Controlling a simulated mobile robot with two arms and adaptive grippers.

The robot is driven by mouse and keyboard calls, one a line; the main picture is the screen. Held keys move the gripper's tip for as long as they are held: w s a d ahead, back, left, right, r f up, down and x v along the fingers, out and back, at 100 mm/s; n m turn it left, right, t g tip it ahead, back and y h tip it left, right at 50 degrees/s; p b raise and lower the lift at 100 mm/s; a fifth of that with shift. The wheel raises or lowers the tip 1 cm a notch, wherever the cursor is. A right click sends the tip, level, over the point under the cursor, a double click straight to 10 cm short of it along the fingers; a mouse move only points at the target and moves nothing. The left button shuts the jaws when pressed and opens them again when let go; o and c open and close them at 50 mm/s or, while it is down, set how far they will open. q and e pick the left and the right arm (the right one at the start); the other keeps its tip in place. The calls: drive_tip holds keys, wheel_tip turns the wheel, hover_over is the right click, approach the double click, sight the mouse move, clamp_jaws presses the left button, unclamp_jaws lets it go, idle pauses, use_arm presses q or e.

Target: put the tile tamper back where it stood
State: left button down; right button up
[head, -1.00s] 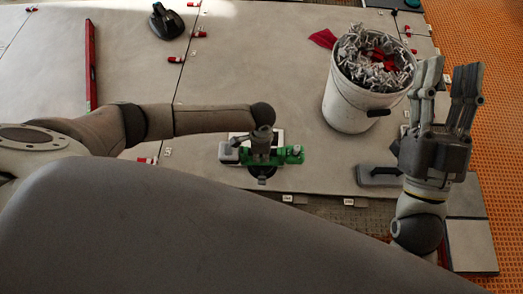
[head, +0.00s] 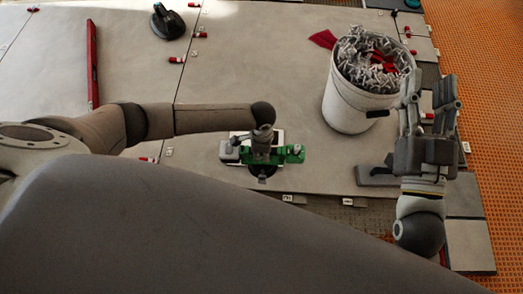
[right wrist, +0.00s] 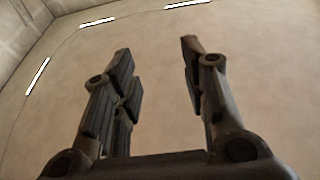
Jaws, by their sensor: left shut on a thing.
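The tile tamper (head: 291,154) is a green tool with a grey block at its left end and a dark round part below. It is over the near edge of the large grey tiles in the head view. My left gripper (head: 262,152) is shut on it from above, and the wrist hides its middle. I cannot tell whether its base touches the tile. A white-edged patch (head: 279,136) shows just behind it, partly covered. My right gripper (head: 428,92) is at the right, fingers upward, beside the bucket. Its fingers stand apart and empty in the right wrist view (right wrist: 155,60).
A white bucket (head: 346,101) full of grey clips stands at the right on the tiles (head: 240,70). A grey trowel-like tool (head: 375,178) lies below it. A red level (head: 92,65) and a dark suction lifter (head: 166,22) lie at left. Several red wedges sit along the seams.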

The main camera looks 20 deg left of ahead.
use_arm(q)
drive_tip(key=shift+r+p, duration=0.45)
drive_tip(key=shift+r, duration=0.3)
drive_tip(key=shift+r+p, duration=0.4)
drive_tip(key=shift+p, duration=0.25)
drive_tip(key=shift+r, duration=0.2)
use_arm(e)
drive_tip(key=shift+s+d+f+g+h, duration=0.6)
drive_tip(key=shift+d+f+g+h, duration=0.45)
drive_tip(key=shift+f+g, duration=3.8)
use_arm(q)
drive_tip(key=shift+r+p, duration=0.3)
drive_tip(key=shift+p, duration=0.25)
drive_tip(key=shift+r+p, duration=0.3)
drive_tip(key=shift+p, duration=0.05)
drive_tip(key=shift+r+p, duration=0.35)
drive_tip(key=shift+p, duration=0.05)
drive_tip(key=shift+r, duration=0.25)
use_arm(e)
drive_tip(key=s+d+f+g+h, duration=0.2)
drive_tip(key=s+d+f+g, duration=0.2)
drive_tip(key=s+f, duration=0.5)
drive_tip(key=shift+s+f+m+g, duration=0.3)
drive_tip(key=shift+s+f+g, duration=0.05)
drive_tip(key=shift+f, duration=0.55)
use_arm(q)
drive_tip(key=shift+w, duration=0.1)
